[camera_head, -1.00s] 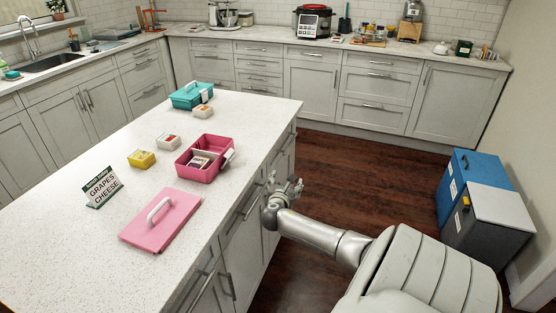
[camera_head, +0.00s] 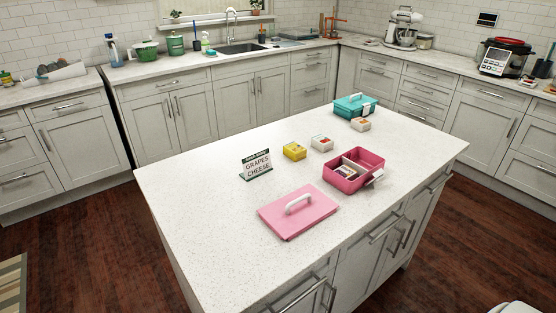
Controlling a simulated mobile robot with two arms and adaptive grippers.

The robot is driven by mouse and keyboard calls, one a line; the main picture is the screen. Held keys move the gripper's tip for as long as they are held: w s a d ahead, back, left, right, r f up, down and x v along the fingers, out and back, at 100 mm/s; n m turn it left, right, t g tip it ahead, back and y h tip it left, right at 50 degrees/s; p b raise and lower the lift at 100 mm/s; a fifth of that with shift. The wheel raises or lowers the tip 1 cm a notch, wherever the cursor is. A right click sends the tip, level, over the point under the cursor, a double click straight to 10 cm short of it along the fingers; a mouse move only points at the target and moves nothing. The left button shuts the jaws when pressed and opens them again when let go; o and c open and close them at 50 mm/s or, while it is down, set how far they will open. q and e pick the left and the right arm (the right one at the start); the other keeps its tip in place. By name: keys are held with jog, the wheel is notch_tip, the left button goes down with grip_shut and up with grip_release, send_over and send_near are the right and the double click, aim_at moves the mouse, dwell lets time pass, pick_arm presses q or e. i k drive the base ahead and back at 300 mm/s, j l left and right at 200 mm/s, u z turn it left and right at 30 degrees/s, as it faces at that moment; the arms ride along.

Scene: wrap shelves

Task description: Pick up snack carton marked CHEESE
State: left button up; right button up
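Several small snack cartons are on the white island counter (camera_head: 215,215); their labels are too small to read, so I cannot tell for sure which says CHEESE. A yellow carton (camera_head: 294,151) sits right of the sign. A white carton with a coloured label (camera_head: 321,143) is just beyond it, and another white carton (camera_head: 360,125) sits in front of the teal lunch box. A small sign reading GRAPES and CHEESE (camera_head: 257,165) stands on the counter. An open pink lunch box (camera_head: 371,182) holds a dark and white item (camera_head: 349,170). Neither gripper is in view.
The pink lid with a white handle (camera_head: 298,211) lies flat near the front edge. The closed teal lunch box (camera_head: 354,106) is at the far end. The counter's left part is bare. Wood floor (camera_head: 80,240) surrounds the island, with cabinets along the walls.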

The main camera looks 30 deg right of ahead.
aim_at(295, 152)
jog(key=j+u, duration=0.25)
jog(key=j, duration=0.2)
jog(key=i+j+u, duration=0.25)
jog(key=j, duration=0.2)
jog(key=i+j, duration=0.45)
jog(key=i, duration=0.15)
jog(key=i+j+z, duration=0.15)
jog(key=i+j, duration=0.25)
jog(key=i, duration=0.2)
jog(key=i+j+z, duration=0.15)
jog(key=i, duration=1.5)
jog(key=i+l+z, duration=0.1)
jog(key=i+z, duration=0.85)
jog(key=i+j+z, duration=0.35)
jog(key=i+z, duration=0.15)
jog(key=i+l+z, duration=0.2)
jog(key=i+z, duration=0.25)
jog(key=i+l+z, duration=0.1)
jog(key=i+z, duration=0.75)
jog(key=i+j+z, duration=0.25)
jog(key=z, duration=0.15)
jog(key=i+j+z, duration=0.1)
jog(key=i+z, duration=0.35)
jog(key=i+j+z, duration=0.25)
jog(key=z, duration=0.25)
jog(key=i+j+z, duration=0.55)
jog(key=j+z, duration=0.35)
jog(key=l, duration=0.1)
